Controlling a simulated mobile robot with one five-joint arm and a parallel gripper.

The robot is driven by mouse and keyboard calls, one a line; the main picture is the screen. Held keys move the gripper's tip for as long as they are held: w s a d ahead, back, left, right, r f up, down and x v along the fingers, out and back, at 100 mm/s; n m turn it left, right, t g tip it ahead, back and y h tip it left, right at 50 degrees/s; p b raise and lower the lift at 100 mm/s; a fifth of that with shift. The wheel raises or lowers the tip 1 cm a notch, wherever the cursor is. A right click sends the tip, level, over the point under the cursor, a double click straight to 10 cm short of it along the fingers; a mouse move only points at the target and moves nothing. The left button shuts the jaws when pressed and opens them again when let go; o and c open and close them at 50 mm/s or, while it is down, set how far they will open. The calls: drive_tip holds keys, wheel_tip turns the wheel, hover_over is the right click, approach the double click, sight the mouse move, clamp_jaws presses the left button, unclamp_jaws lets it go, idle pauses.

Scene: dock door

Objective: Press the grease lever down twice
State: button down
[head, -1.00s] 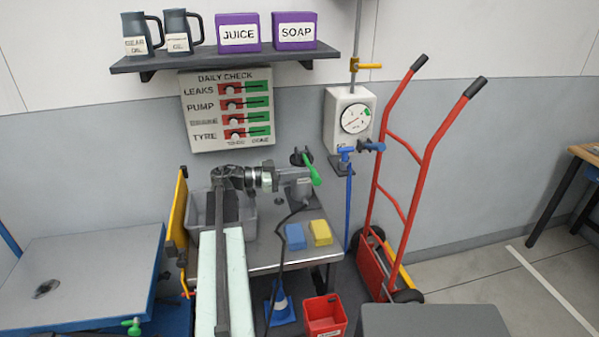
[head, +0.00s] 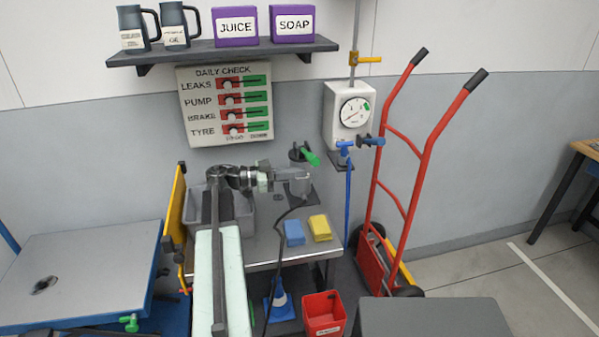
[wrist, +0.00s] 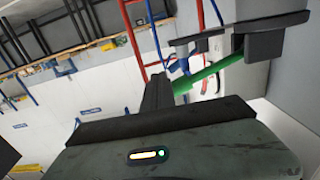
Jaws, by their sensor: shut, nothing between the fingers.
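The grease lever has a green handle (head: 311,157) on a dark pump on the wall side of the bench. My gripper (head: 303,187) is shut and empty, just in front of and below the green handle in the head view. In the wrist view the green handle (wrist: 212,74) slants from the dark bracket at upper right to just beside my shut fingers (wrist: 158,93). I cannot tell whether the fingers touch it. Part of the pump is hidden behind my gripper.
A grey bin (head: 236,219) stands left of the pump on the bench. Blue (head: 294,233) and yellow (head: 320,228) blocks lie in front. A gauge box (head: 348,115) with a blue valve is right of it, beside a red hand truck (head: 411,190).

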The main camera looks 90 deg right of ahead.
drive_tip(key=v, duration=0.7)
drive_tip(key=shift+d, duration=0.1)
idle(0.6)
